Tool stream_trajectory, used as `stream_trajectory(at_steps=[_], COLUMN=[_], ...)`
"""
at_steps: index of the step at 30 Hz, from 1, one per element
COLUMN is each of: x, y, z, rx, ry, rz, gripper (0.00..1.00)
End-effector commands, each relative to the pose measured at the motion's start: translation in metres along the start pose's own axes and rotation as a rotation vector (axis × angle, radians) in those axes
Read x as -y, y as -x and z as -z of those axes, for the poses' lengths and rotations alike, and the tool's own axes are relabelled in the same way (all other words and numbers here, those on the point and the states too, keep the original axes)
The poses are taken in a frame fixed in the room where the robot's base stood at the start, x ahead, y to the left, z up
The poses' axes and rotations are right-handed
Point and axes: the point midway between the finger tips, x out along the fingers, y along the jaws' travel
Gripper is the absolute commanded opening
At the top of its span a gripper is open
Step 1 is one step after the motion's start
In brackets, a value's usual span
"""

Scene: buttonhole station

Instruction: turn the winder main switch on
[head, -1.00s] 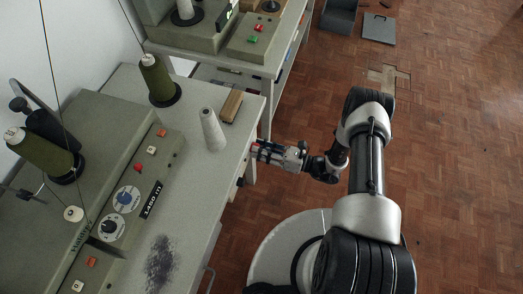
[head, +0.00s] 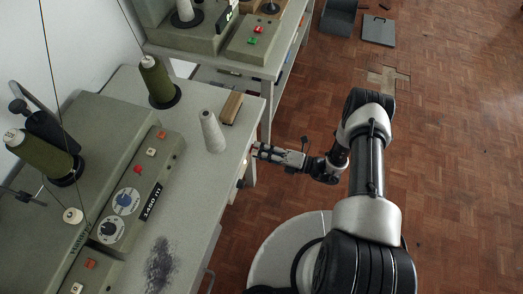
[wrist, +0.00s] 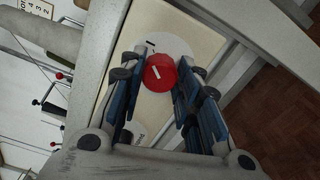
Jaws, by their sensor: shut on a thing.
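The winder main switch is a round red knob (wrist: 159,72) with a short white line on it, tilted up to the right. It sits on a white disc (wrist: 178,44) with a black mark near its upper left, on a cream panel (wrist: 181,18). My gripper (wrist: 162,78) is shut on the red knob, with one blue-backed finger on each side. In the head view my gripper (head: 257,152) is at the front side of the near bench, below the top's edge. The red knob is hidden there.
The grey bench top (head: 195,190) carries a winder unit (head: 135,190) with dials, a white thread cone (head: 212,132), a green spool (head: 156,80) and a wooden block (head: 231,107). A second bench stands behind. Parquet floor (head: 450,190) is open to the right.

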Motion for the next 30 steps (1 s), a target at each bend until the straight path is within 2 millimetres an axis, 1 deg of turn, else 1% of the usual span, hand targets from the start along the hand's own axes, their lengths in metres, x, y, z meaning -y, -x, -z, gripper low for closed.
stream_trajectory(at_steps=[9,23,24,30], x=[0.0003,0.0003,0.0002,0.0002], y=[-0.0001,0.0,0.0,0.0], z=[0.0006,0.0003,0.0003,0.0002], rx=[-0.003,-0.002,-0.002,-0.002], ry=[-0.089,-0.1,-0.1,-0.099], rz=[0.0,0.0,0.0,0.0], gripper=[0.06,0.06,0.32,0.46])
